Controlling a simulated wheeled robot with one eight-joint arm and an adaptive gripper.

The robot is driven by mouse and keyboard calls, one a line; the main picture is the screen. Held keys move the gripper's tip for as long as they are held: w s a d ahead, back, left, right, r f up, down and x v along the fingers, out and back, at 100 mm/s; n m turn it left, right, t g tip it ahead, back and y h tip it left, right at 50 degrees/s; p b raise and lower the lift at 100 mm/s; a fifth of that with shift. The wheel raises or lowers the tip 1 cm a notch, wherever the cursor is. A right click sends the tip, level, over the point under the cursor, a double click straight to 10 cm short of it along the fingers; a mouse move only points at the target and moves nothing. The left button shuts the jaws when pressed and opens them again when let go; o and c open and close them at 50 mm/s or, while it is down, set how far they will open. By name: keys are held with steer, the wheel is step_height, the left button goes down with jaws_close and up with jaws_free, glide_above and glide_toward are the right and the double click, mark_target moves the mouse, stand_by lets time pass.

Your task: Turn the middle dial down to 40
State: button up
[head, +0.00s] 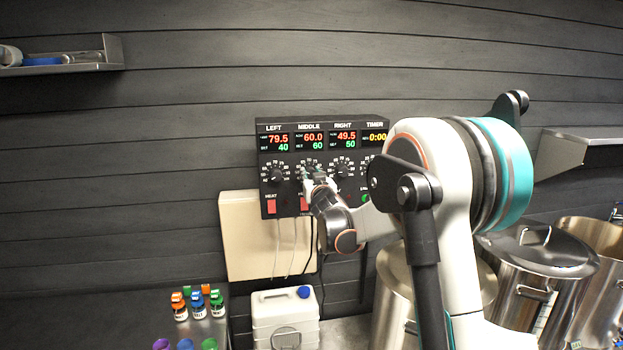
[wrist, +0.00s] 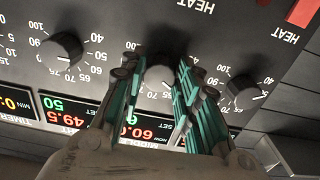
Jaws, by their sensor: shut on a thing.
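The black control panel (head: 267,157) is on the wall. Its MIDDLE display (head: 313,141) reads 60.0 in red and 60 in green. My gripper (head: 311,178) is at the panel and mostly covers the middle dial in the head view. In the wrist view, which is upside down, the middle dial (wrist: 160,79) sits between the teal fingers of my gripper (wrist: 160,68), which are shut on it. The dial's pointer is hidden.
The left dial (head: 277,175) and right dial (head: 342,171) flank the middle one closely; they also show in the wrist view (wrist: 243,90) (wrist: 62,52). LEFT reads 79.5 and 40, RIGHT 49.5 and 50. Red HEAT switches (head: 271,206) sit below. Steel pots (head: 545,262) stand at right.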

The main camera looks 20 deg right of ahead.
steer(key=shift+b, duration=0.5)
steer(key=shift+f+n+b, duration=0.15)
steer(key=shift+n+b, duration=0.85)
steer(key=shift+b, duration=0.1)
steer(key=shift+n+b, duration=0.75)
steer(key=shift+n, duration=0.35)
steer(key=n+b, duration=0.1)
steer(key=n, duration=0.2)
steer(key=shift+n, duration=0.3)
steer(key=shift+r+n+b, duration=0.15)
steer(key=shift+n+b, duration=0.1)
steer(key=shift+n, duration=0.75)
steer(key=shift+r+n+b, duration=0.1)
steer(key=shift+n+b, duration=0.1)
steer(key=shift+n, duration=0.8)
steer(key=o, duration=1.1)
steer(key=shift+c, duration=0.2)
